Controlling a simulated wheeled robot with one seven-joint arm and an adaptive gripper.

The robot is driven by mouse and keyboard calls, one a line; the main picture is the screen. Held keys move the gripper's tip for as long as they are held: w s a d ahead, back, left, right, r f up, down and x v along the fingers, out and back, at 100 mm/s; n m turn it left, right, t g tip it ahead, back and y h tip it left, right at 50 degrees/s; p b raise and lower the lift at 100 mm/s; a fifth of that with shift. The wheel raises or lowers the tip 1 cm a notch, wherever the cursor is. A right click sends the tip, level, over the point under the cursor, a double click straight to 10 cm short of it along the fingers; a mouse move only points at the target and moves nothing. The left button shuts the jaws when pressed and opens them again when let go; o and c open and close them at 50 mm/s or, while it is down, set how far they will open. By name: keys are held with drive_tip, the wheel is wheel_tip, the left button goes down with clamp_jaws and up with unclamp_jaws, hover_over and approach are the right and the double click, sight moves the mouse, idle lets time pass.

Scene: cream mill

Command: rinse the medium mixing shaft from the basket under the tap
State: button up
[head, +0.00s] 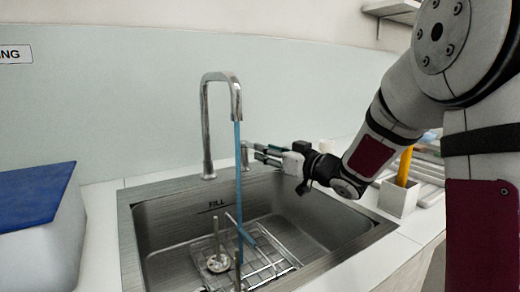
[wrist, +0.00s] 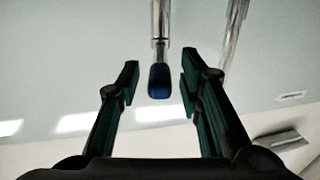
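A chrome gooseneck tap (head: 206,120) stands behind the sink, and a blue stream of water (head: 239,190) runs from its spout into the basin. The tap's lever has a blue tip (wrist: 159,82), which appears between my fingers in the wrist view. My gripper (head: 262,153) is open beside the tap, with nothing held; its fingers (wrist: 161,72) stand apart on both sides of the lever. A wire basket (head: 272,262) lies in the sink. In it a mixing shaft (head: 217,240) stands upright with a round disc at its foot, and other shafts lean nearby. I cannot tell which is medium.
The steel sink (head: 165,217) is marked FILL on its back wall. A white box with a blue lid (head: 35,196) stands on the left. A white holder (head: 398,198) with a yellow item stands on the right counter. A shelf (head: 390,8) hangs at upper right.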

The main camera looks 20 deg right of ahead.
drive_tip(key=v, duration=0.7)
drive_tip(key=shift+s, duration=0.2)
drive_tip(key=shift+d, duration=0.1)
